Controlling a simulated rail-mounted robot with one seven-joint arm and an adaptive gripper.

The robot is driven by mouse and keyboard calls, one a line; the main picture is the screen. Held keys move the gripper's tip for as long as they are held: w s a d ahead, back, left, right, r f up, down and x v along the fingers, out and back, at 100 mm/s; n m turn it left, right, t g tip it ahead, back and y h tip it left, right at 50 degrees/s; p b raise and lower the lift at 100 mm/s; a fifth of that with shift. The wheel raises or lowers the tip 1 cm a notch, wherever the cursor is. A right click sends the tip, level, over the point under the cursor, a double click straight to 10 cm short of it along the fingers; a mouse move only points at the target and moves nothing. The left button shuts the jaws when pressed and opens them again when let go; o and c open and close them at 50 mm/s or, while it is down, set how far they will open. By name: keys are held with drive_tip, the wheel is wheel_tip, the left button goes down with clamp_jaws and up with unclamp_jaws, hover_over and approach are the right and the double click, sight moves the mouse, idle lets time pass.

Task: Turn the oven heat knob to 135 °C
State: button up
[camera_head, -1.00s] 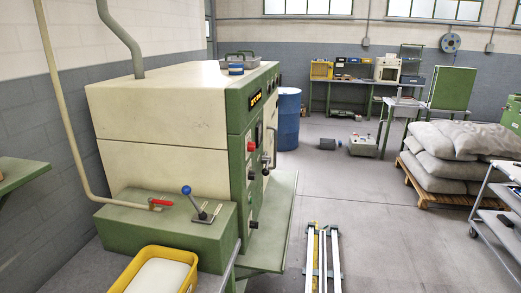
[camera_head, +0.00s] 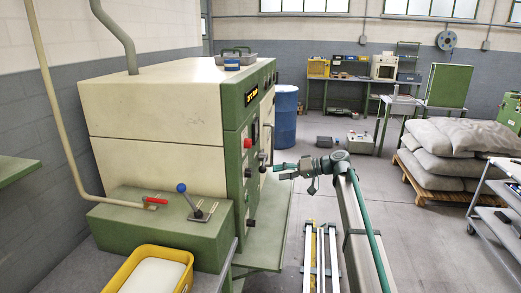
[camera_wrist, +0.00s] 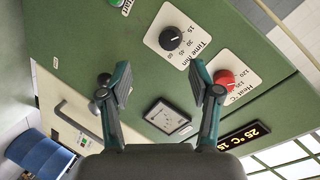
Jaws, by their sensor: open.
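The red heat knob (camera_wrist: 224,78) sits on a white plate marked "Heat °C" on the oven's green front panel. It is also in the head view (camera_head: 248,143); its exact setting is too small to read. The oven (camera_head: 150,110) is a large cream and green cabinet at left. My gripper (camera_wrist: 163,82) is open and empty, its two fingers apart in front of the panel. In the wrist view the red knob is just right of the right fingertip, with no visible contact. In the head view my gripper (camera_head: 280,167) is right of the panel.
A black "Time min" knob (camera_wrist: 170,38) is beside the heat knob. A blue barrel (camera_head: 285,100) stands behind the oven. Sacks on a pallet (camera_head: 407,172) are at right, with open floor between.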

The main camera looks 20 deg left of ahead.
sight(251, 144)
wheel_tip(251, 144, up, 10)
drive_tip(key=w+n+g+y, duration=0.2)
drive_tip(key=n+g+y, duration=0.1)
drive_tip(key=shift+n, duration=0.6)
drive_tip(key=p+x, duration=0.1)
drive_tip(key=x, duration=0.3)
drive_tip(key=p+x, duration=0.2)
drive_tip(key=x, duration=0.3)
drive_tip(key=shift+s+a+r, duration=0.1)
drive_tip(key=shift+s+r, duration=0.1)
drive_tip(key=shift+x, duration=0.9)
drive_tip(key=shift+f, duration=0.15)
drive_tip(key=c, duration=1.1)
drive_tip(key=shift+c, duration=0.2)
